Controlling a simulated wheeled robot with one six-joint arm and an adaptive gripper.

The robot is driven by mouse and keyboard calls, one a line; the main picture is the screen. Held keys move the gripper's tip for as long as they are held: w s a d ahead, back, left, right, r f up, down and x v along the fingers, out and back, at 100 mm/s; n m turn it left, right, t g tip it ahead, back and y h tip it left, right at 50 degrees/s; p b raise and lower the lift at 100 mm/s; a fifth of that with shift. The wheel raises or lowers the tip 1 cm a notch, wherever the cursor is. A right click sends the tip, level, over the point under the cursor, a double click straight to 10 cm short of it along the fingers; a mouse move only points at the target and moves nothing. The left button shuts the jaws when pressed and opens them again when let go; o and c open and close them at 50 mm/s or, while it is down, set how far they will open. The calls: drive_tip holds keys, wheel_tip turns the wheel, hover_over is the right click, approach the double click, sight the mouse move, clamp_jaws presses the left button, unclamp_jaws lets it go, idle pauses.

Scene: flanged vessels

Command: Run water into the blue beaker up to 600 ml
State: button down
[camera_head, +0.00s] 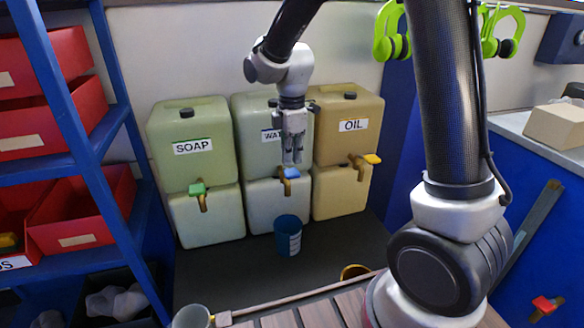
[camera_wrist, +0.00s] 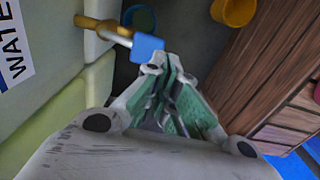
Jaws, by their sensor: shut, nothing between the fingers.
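The blue beaker (camera_head: 288,236) stands upright on the dark floor, below the water tank's tap. In the wrist view it is partly seen at the top (camera_wrist: 140,18); its fill level cannot be read. The WATER tank (camera_head: 245,150) has a brass tap (camera_head: 283,186) with a blue handle (camera_head: 290,173). The handle also shows in the wrist view (camera_wrist: 147,46), just beyond my fingertips. No stream of water is visible. My gripper (camera_head: 293,160) points down in front of the tank, shut and empty, its tips (camera_wrist: 165,66) close to the handle; whether they touch cannot be told.
The SOAP tank (camera_head: 190,165) with a green tap handle stands left, the OIL tank (camera_head: 345,140) with a yellow one right. A yellow vessel (camera_head: 354,271) sits by the wooden slats (camera_head: 280,317). Blue shelving (camera_head: 60,95) with red bins is at left.

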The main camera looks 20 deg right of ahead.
sight(292, 176)
drive_tip(key=shift+f, duration=1.9)
drive_tip(key=f, duration=0.1)
drive_tip(key=s+f, duration=0.1)
drive_tip(key=f, duration=0.1)
drive_tip(key=s+f, duration=0.1)
drive_tip(key=f, duration=0.1)
idle(5.6)
